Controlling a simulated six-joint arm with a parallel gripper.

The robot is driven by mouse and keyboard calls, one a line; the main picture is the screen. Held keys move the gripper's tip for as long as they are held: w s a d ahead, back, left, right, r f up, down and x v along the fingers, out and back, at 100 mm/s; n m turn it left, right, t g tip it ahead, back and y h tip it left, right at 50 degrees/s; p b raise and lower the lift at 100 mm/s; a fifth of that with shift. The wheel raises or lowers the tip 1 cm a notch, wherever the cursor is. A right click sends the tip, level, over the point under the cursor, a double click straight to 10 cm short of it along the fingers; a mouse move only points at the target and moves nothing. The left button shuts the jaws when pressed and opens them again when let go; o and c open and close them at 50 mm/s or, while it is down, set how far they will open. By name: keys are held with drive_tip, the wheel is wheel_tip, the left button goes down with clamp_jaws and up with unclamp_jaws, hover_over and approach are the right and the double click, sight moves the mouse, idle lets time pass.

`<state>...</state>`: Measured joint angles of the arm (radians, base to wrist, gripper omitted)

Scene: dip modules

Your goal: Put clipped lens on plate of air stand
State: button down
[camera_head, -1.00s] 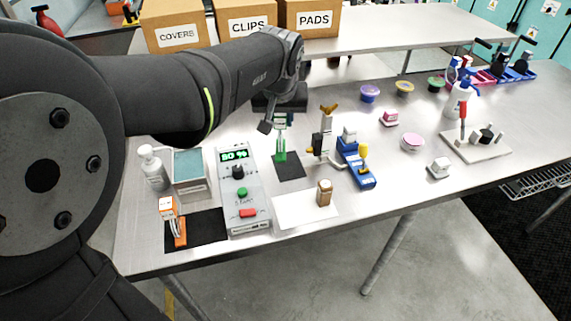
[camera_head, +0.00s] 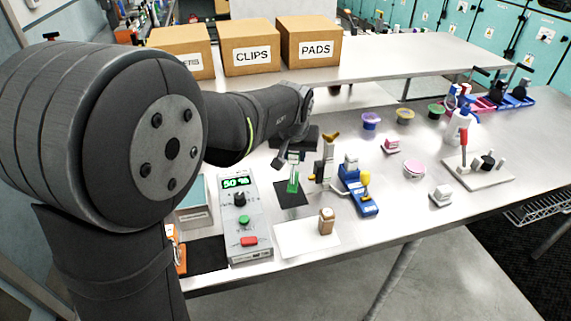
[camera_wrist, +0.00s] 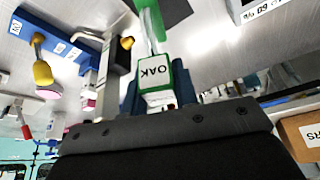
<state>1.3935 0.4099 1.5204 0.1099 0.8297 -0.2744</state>
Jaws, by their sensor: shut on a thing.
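Just right of the clip stands a pale upright stand (camera_head: 328,165) with a gold forked top, which may be the air stand. It also shows left of the clip in the wrist view (camera_wrist: 112,80). I cannot tell its plate clearly.
A blue device (camera_head: 360,195) with a yellow knob stands right of the stand. A control box (camera_head: 240,215) with a green display stands left of the mat. A wooden-topped block (camera_head: 326,221) sits on a white sheet (camera_head: 290,240). Cardboard boxes (camera_head: 250,47) stand behind.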

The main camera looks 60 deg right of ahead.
drive_tip(key=shift+w+d+f, duration=0.2)
drive_tip(key=shift+w+f, duration=0.2)
drive_tip(key=shift+w, duration=0.25)
drive_tip(key=shift+f, duration=2)
drive_tip(key=shift+f, duration=0.1)
drive_tip(key=c, duration=1.1)
unclamp_jaws()
drive_tip(key=shift+c, duration=0.2)
drive_tip(key=v, duration=1.2)
